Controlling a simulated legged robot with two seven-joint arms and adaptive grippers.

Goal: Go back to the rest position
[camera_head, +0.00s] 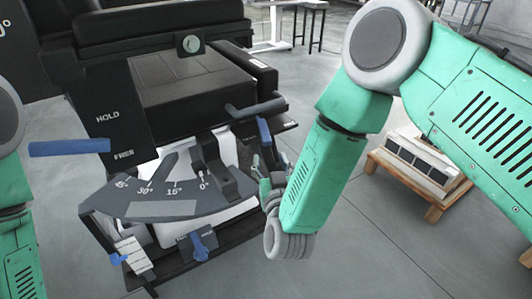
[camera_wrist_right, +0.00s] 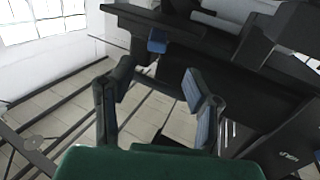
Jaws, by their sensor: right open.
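My right arm reaches in from the right in the head view. Its gripper (camera_head: 262,178) is beside the right side of a black machine, close to its blue-tipped lever (camera_head: 264,132). In the right wrist view the two fingers of the same gripper (camera_wrist_right: 160,88) stand apart with nothing between them. A small blue part (camera_wrist_right: 157,40) of the black structure shows beyond the fingertips. I cannot tell whether the gripper touches the machine. My left arm shows only at the left edge of the head view, and its gripper is out of the picture.
The black machine (camera_head: 190,85) carries an angle scale (camera_head: 165,197), a long blue handle (camera_head: 70,147) and a blue knob (camera_head: 200,245). A wooden pallet (camera_head: 400,182) with a white-grey box (camera_head: 422,160) stands at the right. Grey floor (camera_head: 370,250) is clear at the lower right.

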